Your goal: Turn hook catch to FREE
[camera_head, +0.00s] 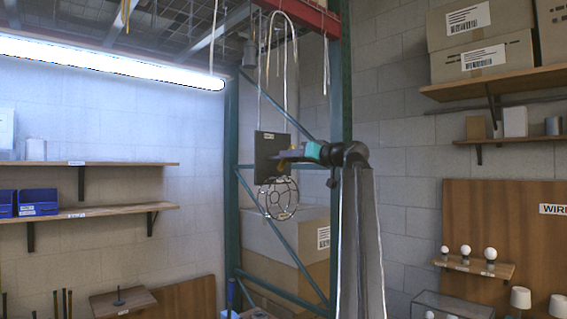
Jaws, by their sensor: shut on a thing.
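A dark plate (266,152) hangs in front of the green rack, with pale cords or wires running up from it. A round black wire cage (278,198) hangs just below the plate. My gripper (284,156) reaches in from the right and is shut at the plate's right side. A small yellow-orange part (283,162) shows at the fingertips; it looks like the hook catch, but it is too small to be sure. The fingers hide part of it. I cannot read a FREE mark or tell which way the catch points.
A green metal rack (341,90) with diagonal braces stands close behind the plate, with cardboard boxes (285,240) inside it. Wooden shelves (90,212) are on the left wall and more shelves (500,82) on the right. A lit tube lamp (110,66) hangs at upper left.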

